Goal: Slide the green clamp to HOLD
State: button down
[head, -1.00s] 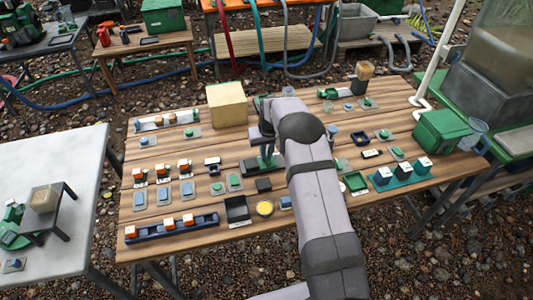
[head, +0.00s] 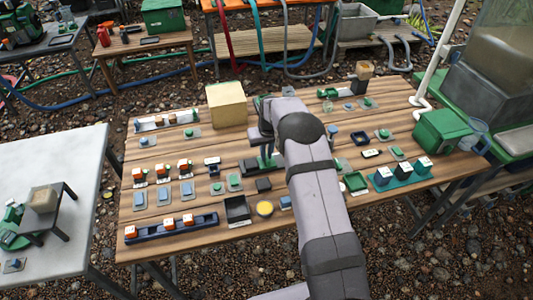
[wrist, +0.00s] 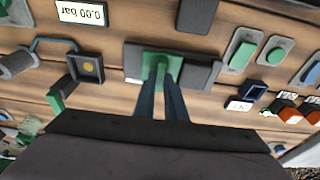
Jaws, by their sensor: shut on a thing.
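The green clamp (wrist: 162,60) sits on a flat grey rail plate (wrist: 133,56) in the middle of the wrist view. My gripper (wrist: 161,88) is shut on the clamp's upright part, with its two dark fingers close together. In the head view my gripper (head: 264,152) reaches down to the rail at the middle of the wooden table, and my arm hides part of it. A dark grey block (wrist: 202,71) is at the right end of the rail in the wrist view. I can read no HOLD mark in either view.
The wooden table (head: 300,228) is crowded with small devices. A green button plate (wrist: 243,52) and a blue-framed switch (wrist: 252,88) lie beside the rail. A gauge reading 0.00 bar (wrist: 80,13) and a tan box (head: 227,104) are also close.

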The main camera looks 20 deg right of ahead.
jog(key=shift+a, duration=0.6)
dwell(0.3)
jog(key=c, duration=1.9)
grip_release()
jog(key=shift+a, duration=0.1)
jog(key=shift+o, duration=0.2)
jog(key=shift+d+r+p, duration=0.2)
jog(key=shift+r+p, duration=0.1)
jog(key=shift+r, duration=0.15)
notch_tip(320, 180, up, 6)
jog(key=p, duration=0.3)
jog(key=shift+p, duration=0.4)
